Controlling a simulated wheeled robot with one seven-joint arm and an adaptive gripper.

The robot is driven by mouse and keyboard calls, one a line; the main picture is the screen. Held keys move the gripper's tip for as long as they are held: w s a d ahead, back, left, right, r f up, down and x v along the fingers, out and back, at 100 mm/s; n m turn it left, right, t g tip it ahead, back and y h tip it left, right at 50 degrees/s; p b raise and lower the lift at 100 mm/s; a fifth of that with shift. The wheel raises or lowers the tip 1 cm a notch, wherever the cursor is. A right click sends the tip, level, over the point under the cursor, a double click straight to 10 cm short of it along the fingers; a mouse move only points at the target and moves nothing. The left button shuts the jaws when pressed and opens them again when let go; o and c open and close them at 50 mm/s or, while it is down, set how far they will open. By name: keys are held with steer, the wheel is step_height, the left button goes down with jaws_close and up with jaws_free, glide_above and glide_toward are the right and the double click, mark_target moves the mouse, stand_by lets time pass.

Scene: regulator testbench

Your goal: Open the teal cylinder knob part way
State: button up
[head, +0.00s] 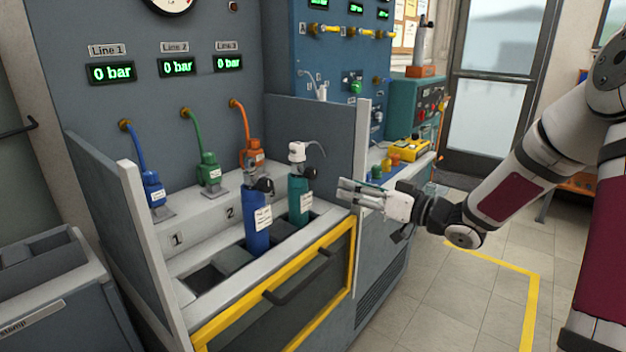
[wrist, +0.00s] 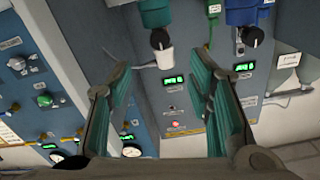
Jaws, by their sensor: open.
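The teal cylinder (head: 297,200) stands upright in a rack slot, with a white fitting (head: 297,150) on top. Its black knob (head: 309,172) faces the front right. My gripper (head: 342,194) is open and empty to the right of the teal cylinder, apart from it. In the wrist view, which looks upside down, the teal cylinder (wrist: 157,13) and its black knob (wrist: 160,38) show at the top. They lie beyond the open fingers (wrist: 165,85), and the knob sits between them in the picture.
A blue cylinder (head: 257,232) with its own black knob (head: 263,184) stands just left of the teal one. A grey side panel (head: 361,150) rises behind my gripper. Three displays, such as Line 3 (head: 228,63), read 0 bar. Open floor (head: 430,290) lies to the right.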

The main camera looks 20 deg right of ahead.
mark_target(314, 174)
steer(key=b+x, duration=0.2)
steer(key=x, duration=1)
steer(key=shift+w+a+b, duration=0.1)
steer(key=shift+w+b, duration=0.05)
steer(key=shift+b, duration=0.2)
jaws_close()
